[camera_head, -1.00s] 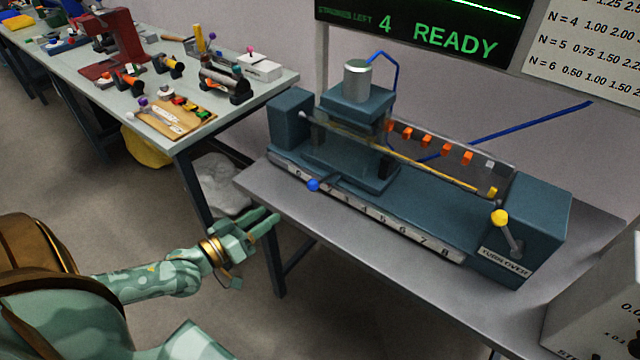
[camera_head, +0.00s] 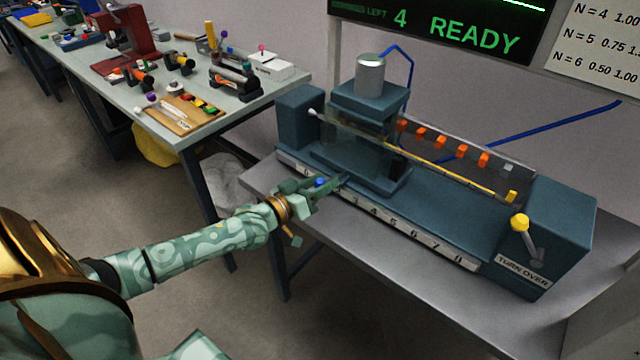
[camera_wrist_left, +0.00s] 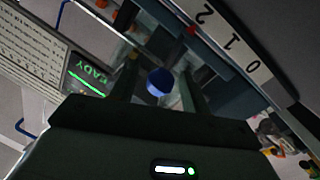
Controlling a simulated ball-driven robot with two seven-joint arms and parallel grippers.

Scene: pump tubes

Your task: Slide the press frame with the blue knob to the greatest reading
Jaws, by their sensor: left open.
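The press frame (camera_head: 369,100) is a dark teal block with a silver cylinder on top, near the left end of the teal machine. Its blue knob (camera_head: 320,182) sticks out at the front, over the numbered scale (camera_head: 410,232). My left gripper (camera_head: 328,186) is open at the knob, with its fingers on either side of it. The left wrist view shows the blue knob (camera_wrist_left: 159,82) between the two fingers (camera_wrist_left: 155,88); I cannot tell whether they touch it. The gripper hides part of the scale's low end. The right gripper is not in view.
A yellow-knobbed lever (camera_head: 520,223) stands at the machine's right end by a "TURN OVER" label. A yellow rod (camera_head: 440,170) runs along the machine, with several orange blocks behind it. A screen (camera_head: 440,25) reads "4 READY". A cluttered bench (camera_head: 160,90) stands at the left.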

